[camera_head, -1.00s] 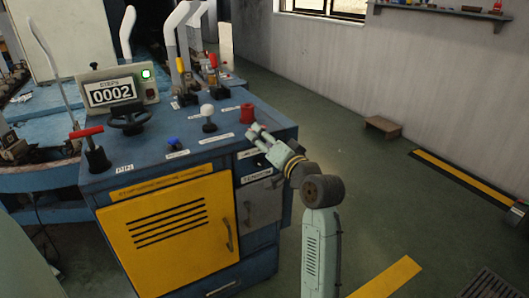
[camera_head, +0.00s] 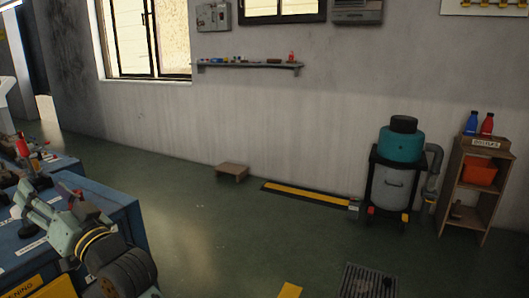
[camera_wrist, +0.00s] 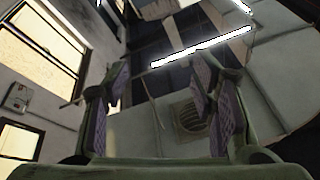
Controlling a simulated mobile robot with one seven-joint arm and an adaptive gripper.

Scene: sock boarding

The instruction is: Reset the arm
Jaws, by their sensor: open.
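My gripper (camera_head: 28,192) is at the left of the head view, in front of the blue control cabinet (camera_head: 118,190). In the wrist view, its two fingers (camera_wrist: 160,105) stand apart with nothing between them. The wrist camera looks up past them at the ceiling, a lit tube lamp (camera_wrist: 200,47) and windows (camera_wrist: 40,45). Part of my arm covers some of the cabinet top. In the head view only the cabinet's right part shows, with a red knob partly hidden behind the gripper.
A low wooden step (camera_head: 232,171) stands by the far wall. A teal-topped drum machine (camera_head: 398,165) and a wooden shelf unit (camera_head: 476,185) stand at the right. A wall shelf (camera_head: 248,65) holds small items. The green floor in the middle is open.

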